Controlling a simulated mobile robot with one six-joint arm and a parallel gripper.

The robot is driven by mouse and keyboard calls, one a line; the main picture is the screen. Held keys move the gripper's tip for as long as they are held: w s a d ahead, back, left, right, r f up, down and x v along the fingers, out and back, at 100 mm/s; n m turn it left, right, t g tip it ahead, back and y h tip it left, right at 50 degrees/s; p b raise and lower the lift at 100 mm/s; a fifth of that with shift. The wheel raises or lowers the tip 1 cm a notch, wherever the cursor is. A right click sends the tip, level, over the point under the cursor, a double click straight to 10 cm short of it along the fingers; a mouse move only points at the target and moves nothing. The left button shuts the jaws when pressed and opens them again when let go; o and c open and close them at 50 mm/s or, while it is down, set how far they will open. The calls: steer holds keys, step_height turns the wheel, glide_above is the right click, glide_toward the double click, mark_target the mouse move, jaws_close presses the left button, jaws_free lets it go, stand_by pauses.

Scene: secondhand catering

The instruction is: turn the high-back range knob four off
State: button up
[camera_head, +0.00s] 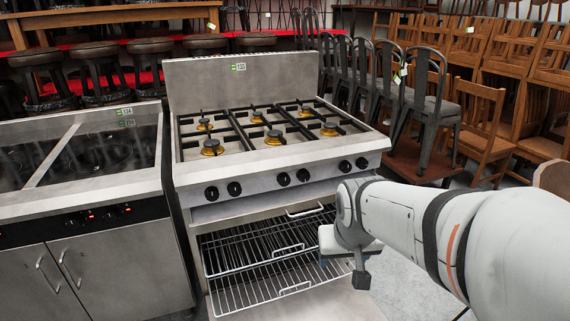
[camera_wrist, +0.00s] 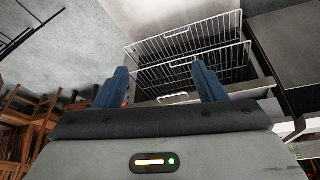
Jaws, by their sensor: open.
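The high-back range (camera_head: 245,82) stands in the middle of the head view, with a steel back panel and several black knobs along its front. Knob four, counting from the left, is the black round knob (camera_head: 303,175) right of the middle of the panel. Its pointer is too small to read. My gripper (camera_head: 361,278) is below and right of this knob, in front of the open rack space, touching nothing that I can see. In the wrist view my gripper (camera_wrist: 161,75) has its two blue fingers wide apart with nothing between them. I cannot make out the knobs there.
Wire racks (camera_head: 265,255) fill the open space under the knob panel; they also show in the wrist view (camera_wrist: 190,50). A glass-top cooker (camera_head: 85,160) stands close on the left. Metal chairs (camera_head: 425,95) and wooden chairs crowd the right. Grey floor shows right of the range.

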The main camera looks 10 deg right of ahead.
steer(key=w+d+f+t+b, duration=0.1)
steer(key=w+d+t, duration=0.15)
steer(key=w, duration=0.85)
steer(key=w+d+f+t+b, duration=0.1)
steer(key=w+f+t, duration=0.15)
steer(key=w, duration=0.95)
steer(key=w+d+f+t+b, duration=0.1)
steer(key=w+d+t, duration=0.15)
steer(key=w, duration=0.85)
steer(key=t+y+b, duration=0.1)
steer(key=t+y, duration=0.1)
steer(key=t, duration=0.1)
glide_toward(306, 177)
steer(key=s+d+r, duration=0.3)
steer(key=s+r, duration=0.1)
steer(key=w+f+n+t+y+b, duration=0.1)
steer(key=w+f+n+t+y, duration=0.15)
steer(key=w+f+y, duration=0.35)
steer(key=shift+m+h, duration=0.45)
steer(key=shift+h, duration=0.45)
steer(key=shift+s+a+f+b+x, duration=0.1)
steer(key=shift+a+x, duration=0.1)
steer(key=shift+x, duration=0.9)
steer(key=shift+s+a+f+b+x, duration=0.15)
steer(key=shift+a+x, duration=0.1)
steer(key=shift+x, duration=0.9)
steer(key=shift+w+a+f+b+x, duration=0.1)
steer(key=shift+a+x, duration=0.1)
steer(key=shift+x, duration=0.9)
steer(key=shift+c, duration=0.3)
